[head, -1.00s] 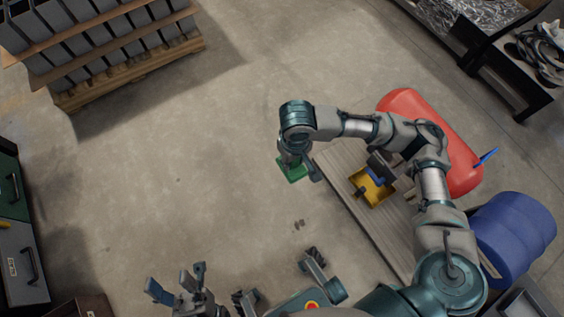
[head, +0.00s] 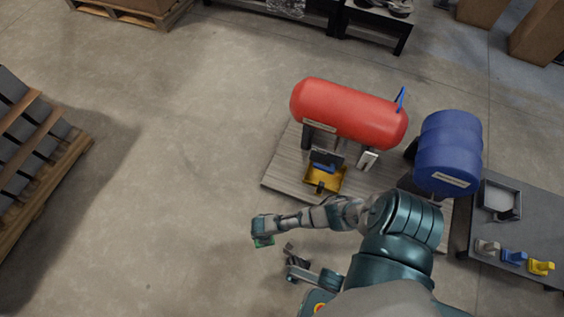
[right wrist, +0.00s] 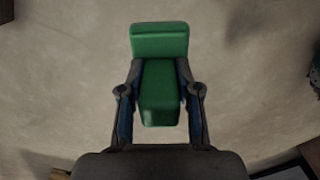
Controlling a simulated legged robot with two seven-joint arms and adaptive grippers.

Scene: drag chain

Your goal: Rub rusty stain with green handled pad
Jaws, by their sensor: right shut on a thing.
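The green handled pad shows in the right wrist view (right wrist: 160,40), between the two fingers of my right gripper (right wrist: 160,100), which is shut on its green handle. In the head view, the right gripper (head: 263,237) is low in the middle, with a sliver of the green pad (head: 265,243) showing under it. The pad is held over bare concrete floor, left of the wooden platform. I cannot make out a rusty stain in either current view.
A red tank (head: 350,113) stands on the wooden platform (head: 280,172) with a yellow tray (head: 325,180). A blue drum (head: 448,150) is to its right. A dark table (head: 540,215) with several coloured handled items is at right. Open floor lies left.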

